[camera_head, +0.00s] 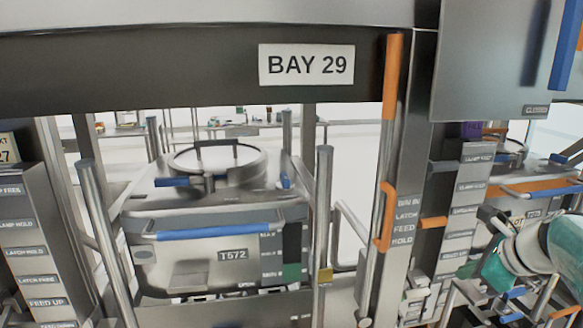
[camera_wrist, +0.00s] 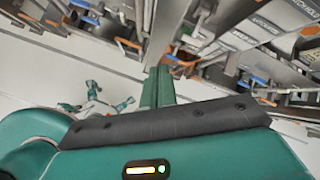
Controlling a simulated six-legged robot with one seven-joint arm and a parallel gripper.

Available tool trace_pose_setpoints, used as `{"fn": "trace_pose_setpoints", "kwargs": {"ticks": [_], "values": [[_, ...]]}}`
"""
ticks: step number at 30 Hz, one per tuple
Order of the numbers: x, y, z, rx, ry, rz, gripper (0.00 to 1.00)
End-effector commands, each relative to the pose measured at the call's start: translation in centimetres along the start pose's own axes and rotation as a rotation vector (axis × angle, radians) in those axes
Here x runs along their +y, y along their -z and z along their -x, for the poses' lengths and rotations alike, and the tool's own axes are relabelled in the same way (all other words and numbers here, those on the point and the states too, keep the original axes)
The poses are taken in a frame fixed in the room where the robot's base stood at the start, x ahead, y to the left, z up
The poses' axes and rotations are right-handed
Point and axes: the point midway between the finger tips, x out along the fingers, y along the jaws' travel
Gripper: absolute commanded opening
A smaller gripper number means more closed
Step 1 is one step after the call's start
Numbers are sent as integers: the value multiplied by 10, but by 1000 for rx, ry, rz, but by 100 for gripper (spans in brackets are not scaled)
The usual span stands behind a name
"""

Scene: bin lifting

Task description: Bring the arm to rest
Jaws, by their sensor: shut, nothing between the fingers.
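My gripper (camera_wrist: 158,72) shows in the wrist view as two green fingers pressed together, with nothing between them. It points at open air beside metal frames and does not appear to touch anything. Part of my arm, teal and white, shows at the lower right edge of the head view, in front of the right-hand frame. I cannot make out the fingertips in the head view.
Bin T572 (camera_head: 190,255), with a blue handle bar (camera_head: 220,231), stands in the bay under the BAY 29 sign (camera_head: 306,65). A post with orange handles (camera_head: 386,215) stands right of it. Labelled columns (camera_head: 40,250) flank the bay. Pale floor (camera_wrist: 60,75) is open in the wrist view.

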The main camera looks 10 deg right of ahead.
Motion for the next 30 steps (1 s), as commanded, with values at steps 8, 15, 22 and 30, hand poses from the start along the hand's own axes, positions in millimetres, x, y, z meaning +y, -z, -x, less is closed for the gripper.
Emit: {"fn": "trace_pose_setpoints", "kwargs": {"ticks": [8,15,22,30], "values": [[117,-56,-12,17,-136,833,0],[234,-67,-9,37,-244,1848,0],[284,-56,-6,74,-295,2439,0],[287,-54,-6,81,-305,2501,0]]}}
